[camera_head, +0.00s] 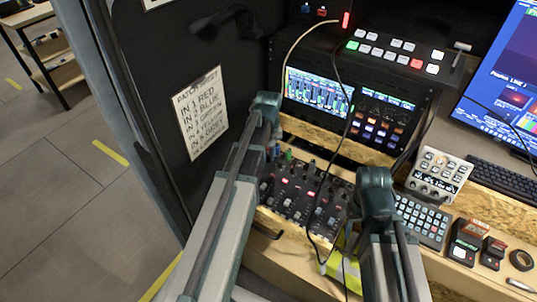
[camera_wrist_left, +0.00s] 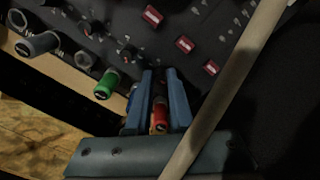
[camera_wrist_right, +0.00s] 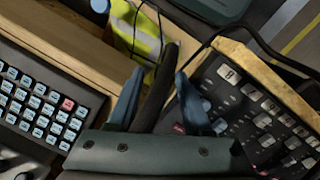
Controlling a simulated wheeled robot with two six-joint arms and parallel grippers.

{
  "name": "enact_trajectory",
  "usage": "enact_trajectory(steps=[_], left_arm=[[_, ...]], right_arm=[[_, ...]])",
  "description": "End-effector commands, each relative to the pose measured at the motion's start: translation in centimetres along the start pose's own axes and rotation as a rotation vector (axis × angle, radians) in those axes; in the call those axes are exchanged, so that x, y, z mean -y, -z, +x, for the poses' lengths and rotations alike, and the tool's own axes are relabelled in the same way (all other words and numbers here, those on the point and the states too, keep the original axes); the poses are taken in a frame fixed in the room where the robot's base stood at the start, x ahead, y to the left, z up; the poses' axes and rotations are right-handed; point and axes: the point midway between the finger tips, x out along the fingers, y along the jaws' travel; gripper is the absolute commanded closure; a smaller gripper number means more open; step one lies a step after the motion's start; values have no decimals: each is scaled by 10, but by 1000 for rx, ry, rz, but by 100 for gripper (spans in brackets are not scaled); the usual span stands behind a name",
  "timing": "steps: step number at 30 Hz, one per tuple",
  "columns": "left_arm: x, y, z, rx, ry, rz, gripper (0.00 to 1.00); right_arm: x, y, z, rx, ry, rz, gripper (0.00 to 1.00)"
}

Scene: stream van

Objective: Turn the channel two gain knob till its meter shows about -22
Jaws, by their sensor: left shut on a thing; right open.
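The black mixer (camera_head: 300,197) lies in the wooden desk with rows of small knobs, faders and red lit buttons; it fills the left wrist view (camera_wrist_left: 215,35). My left gripper (camera_head: 267,103) is at its far left edge. In the left wrist view, its fingers (camera_wrist_left: 160,80) are shut around a red-ended plug (camera_wrist_left: 159,118). A green-ended plug (camera_wrist_left: 106,85) and a blue one partly hidden sit beside it. I cannot tell which knob is channel two gain. The meter screen (camera_head: 318,92) shows coloured bars, too small to read. My right gripper (camera_head: 375,180) is open over the desk, right of the mixer.
A paper patch list (camera_head: 201,112) hangs on the dark wall. A button pad (camera_head: 420,219) and a small white device (camera_head: 438,174) stand right of my right gripper. Dark cables hang across the mixer. A yellow cloth (camera_wrist_right: 135,30) lies near the desk's front.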

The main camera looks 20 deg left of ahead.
Motion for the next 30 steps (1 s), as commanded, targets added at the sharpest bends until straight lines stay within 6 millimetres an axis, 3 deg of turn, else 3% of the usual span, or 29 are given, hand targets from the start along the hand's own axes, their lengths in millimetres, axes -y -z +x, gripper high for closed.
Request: enact_trajectory(steps=[15,30], left_arm=[[0,0,0,0,0,417,100],[1,0,0,0,0,572,100]], right_arm=[[0,0,0,0,0,0,50],[0,0,0,0,0,0,50]])
